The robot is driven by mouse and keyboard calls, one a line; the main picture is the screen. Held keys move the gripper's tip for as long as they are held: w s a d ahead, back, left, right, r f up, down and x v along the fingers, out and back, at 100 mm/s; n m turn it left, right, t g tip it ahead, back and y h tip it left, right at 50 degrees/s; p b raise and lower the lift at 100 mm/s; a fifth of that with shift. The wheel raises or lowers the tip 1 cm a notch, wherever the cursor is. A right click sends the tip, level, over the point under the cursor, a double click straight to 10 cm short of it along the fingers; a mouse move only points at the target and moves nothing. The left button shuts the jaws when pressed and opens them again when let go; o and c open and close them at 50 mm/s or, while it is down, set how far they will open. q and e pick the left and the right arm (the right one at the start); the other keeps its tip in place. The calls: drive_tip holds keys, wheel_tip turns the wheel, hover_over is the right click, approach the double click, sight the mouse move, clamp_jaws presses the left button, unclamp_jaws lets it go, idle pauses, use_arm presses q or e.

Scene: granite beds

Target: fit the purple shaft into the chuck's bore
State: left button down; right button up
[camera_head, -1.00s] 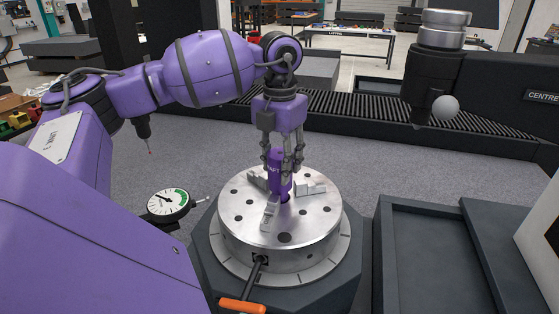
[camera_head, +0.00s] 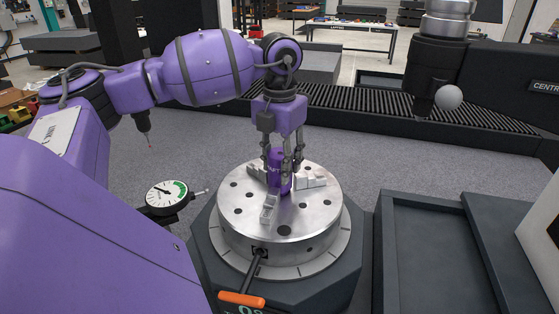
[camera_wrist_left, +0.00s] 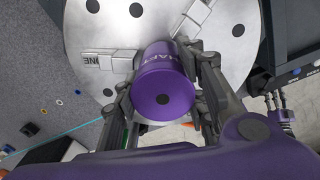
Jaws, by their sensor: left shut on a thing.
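The purple shaft (camera_head: 279,184) stands upright at the middle of the chuck (camera_head: 240,227), a round silver disc with stepped jaws and holes in its face. My left gripper (camera_head: 284,168) points down from above and is shut on the shaft, with its fingers around the sides. The shaft's lower end is down among the jaws and the bore is hidden, so I cannot tell how deep it sits. In the left wrist view the shaft's round end (camera_wrist_left: 163,95) shows between the fingers, with the chuck face (camera_wrist_left: 225,25) behind. My right gripper is not in view.
An orange-handled key (camera_head: 242,299) sticks out of the chuck's front side. A dial gauge (camera_head: 167,196) stands left of the chuck. A dark tray (camera_head: 420,275) lies to the right. A black cylinder with a grey ball (camera_head: 449,97) hangs at the upper right.

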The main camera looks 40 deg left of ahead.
sight(279, 153)
use_arm(q)
drive_tip(key=shift+f, duration=0.55)
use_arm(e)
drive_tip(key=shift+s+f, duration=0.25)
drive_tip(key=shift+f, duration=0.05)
use_arm(q)
drive_tip(key=c, duration=1)
unclamp_jaws()
drive_tip(key=shift+r+p, duration=0.4)
drive_tip(key=shift+r, duration=2.1)
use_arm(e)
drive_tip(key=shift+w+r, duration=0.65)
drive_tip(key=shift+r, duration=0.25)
use_arm(q)
wheel_tip(279, 153, up, 12)
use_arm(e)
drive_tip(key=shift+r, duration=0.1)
